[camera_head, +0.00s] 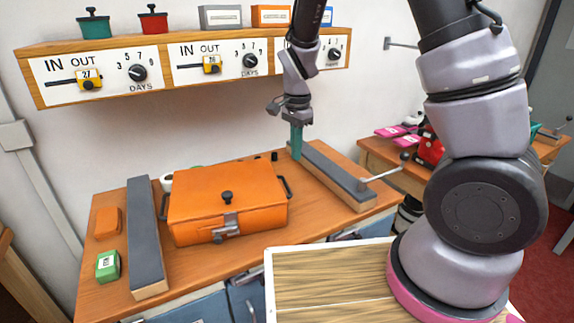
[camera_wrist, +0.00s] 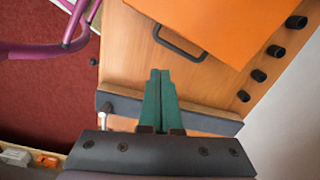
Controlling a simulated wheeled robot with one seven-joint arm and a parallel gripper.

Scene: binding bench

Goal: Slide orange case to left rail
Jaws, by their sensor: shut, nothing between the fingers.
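The orange case (camera_head: 226,200) lies closed on the wooden bench, between two grey-topped rails, with a black knob on its lid, a metal latch in front and dark side handles. The left rail (camera_head: 146,235) runs front to back, with a narrow gap between it and the case. The right rail (camera_head: 335,172) lies to the right of the case, with a wider gap. My gripper (camera_head: 296,152) has green fingers, shut and empty, pointing down by the far end of the right rail. In the wrist view the fingers (camera_wrist: 158,88) are together, apart from the case (camera_wrist: 215,22) and its handle (camera_wrist: 178,45).
An orange block (camera_head: 107,222) and a green labelled box (camera_head: 108,266) sit left of the left rail. A metal lever (camera_head: 385,172) sticks out by the right rail. A shelf with dials (camera_head: 137,73) hangs above. Black pegs (camera_wrist: 258,75) stand behind the case.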

